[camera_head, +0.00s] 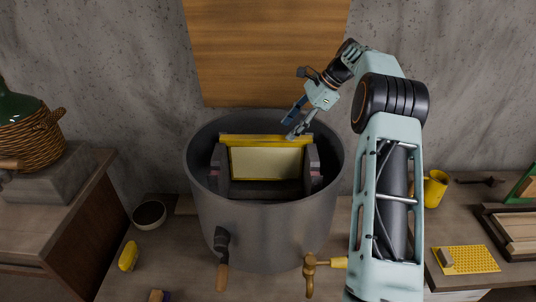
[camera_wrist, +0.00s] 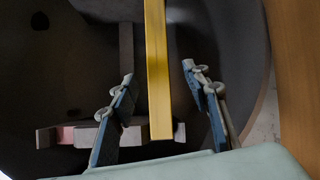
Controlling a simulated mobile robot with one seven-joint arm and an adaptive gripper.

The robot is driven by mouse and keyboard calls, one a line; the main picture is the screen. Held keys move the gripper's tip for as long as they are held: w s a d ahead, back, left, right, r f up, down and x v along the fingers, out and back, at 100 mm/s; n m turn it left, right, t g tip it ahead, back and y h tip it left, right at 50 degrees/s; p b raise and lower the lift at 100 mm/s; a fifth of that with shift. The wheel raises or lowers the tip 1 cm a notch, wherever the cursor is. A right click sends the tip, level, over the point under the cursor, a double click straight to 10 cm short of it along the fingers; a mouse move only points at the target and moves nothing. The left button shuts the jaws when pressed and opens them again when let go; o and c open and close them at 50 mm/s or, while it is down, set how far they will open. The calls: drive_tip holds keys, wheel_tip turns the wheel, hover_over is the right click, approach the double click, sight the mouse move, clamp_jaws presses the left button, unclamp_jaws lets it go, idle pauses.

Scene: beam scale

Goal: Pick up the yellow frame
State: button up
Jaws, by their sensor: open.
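The yellow frame (camera_head: 267,141) has a yellow top bar and a pale panel below it. It stands upright inside a large grey drum, held between the side pieces of a dark rack. My gripper (camera_head: 297,119) is above the drum, over the right part of the frame's top bar. In the wrist view the yellow bar (camera_wrist: 158,80) runs lengthwise between the two open fingers of my gripper (camera_wrist: 158,72), with a gap on each side. The fingers hold nothing.
The grey drum (camera_head: 262,232) has a high round rim around the frame. A wooden-handled crank (camera_head: 222,262) and a brass tap (camera_head: 311,270) stick out at its front. A wooden board (camera_head: 262,50) is on the wall behind. A yellow mug (camera_head: 436,188) stands to the right.

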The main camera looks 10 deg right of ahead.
sight(269, 137)
drive_tip(key=shift+w+m+y, duration=0.2)
drive_tip(key=shift+m+y, duration=0.3)
drive_tip(key=shift+y, duration=0.3)
drive_tip(key=shift+d+r+m+y, duration=0.25)
drive_tip(key=shift+m+y, duration=0.1)
drive_tip(key=shift+y, duration=0.25)
drive_tip(key=shift+d+r+m+y, duration=0.1)
drive_tip(key=shift+r+m+y, duration=0.2)
drive_tip(key=shift+y, duration=0.3)
drive_tip(key=shift+f, duration=0.1)
drive_tip(key=p+x, duration=0.1)
drive_tip(key=x, duration=0.9)
drive_tip(key=shift+s+a, duration=0.15)
drive_tip(key=shift+a, duration=0.3)
drive_tip(key=shift+c, duration=0.5)
clamp_jaws()
